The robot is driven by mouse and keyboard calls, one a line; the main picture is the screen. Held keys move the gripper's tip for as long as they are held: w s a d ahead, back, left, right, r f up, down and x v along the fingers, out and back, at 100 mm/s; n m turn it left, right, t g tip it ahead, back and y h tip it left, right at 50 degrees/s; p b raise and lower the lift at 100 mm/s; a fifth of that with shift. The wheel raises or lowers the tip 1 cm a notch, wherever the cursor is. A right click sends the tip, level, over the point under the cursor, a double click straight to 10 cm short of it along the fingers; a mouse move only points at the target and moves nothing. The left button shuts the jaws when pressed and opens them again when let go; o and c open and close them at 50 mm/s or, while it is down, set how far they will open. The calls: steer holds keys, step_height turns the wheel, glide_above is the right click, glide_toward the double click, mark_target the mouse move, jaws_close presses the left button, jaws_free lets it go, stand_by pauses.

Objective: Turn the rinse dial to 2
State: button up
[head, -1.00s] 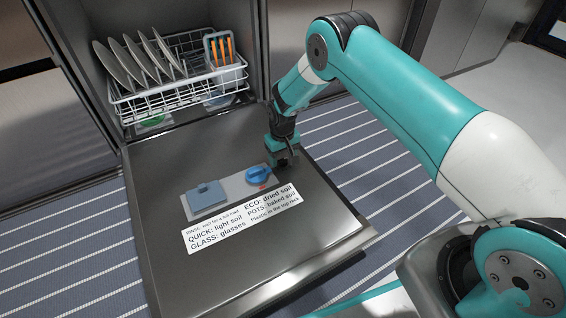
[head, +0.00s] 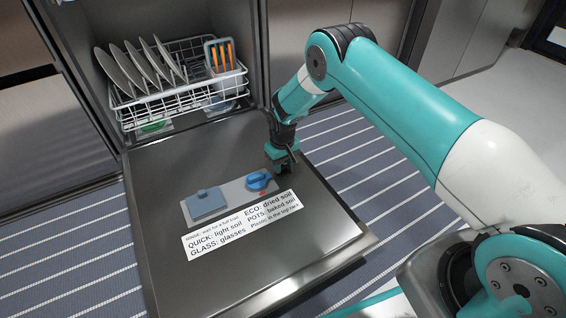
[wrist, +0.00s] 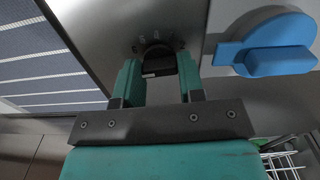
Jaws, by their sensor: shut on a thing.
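The rinse dial (wrist: 157,62) is a small black knob on the steel door, with tiny pale marks around it in the wrist view. My gripper (wrist: 158,84) has one teal finger on each side of the dial and is shut on it. In the head view my gripper (head: 284,163) points down at the door, just right of a blue knob, and hides the dial.
The blue knob (head: 258,180) sits close beside my gripper, also in the wrist view (wrist: 268,45). A blue square lid (head: 207,202) and a printed label (head: 240,226) lie on the open door (head: 180,158). A dish rack (head: 150,108) with plates stands behind.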

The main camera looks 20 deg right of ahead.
mark_target(283, 165)
steer(key=shift+n+p, duration=1)
steer(key=shift+n, duration=1.5)
steer(key=o, duration=0.9)
steer(key=shift+o, duration=0.2)
step_height(283, 165, up, 17)
steer(key=p, duration=0.8)
steer(key=shift+r, duration=0.2)
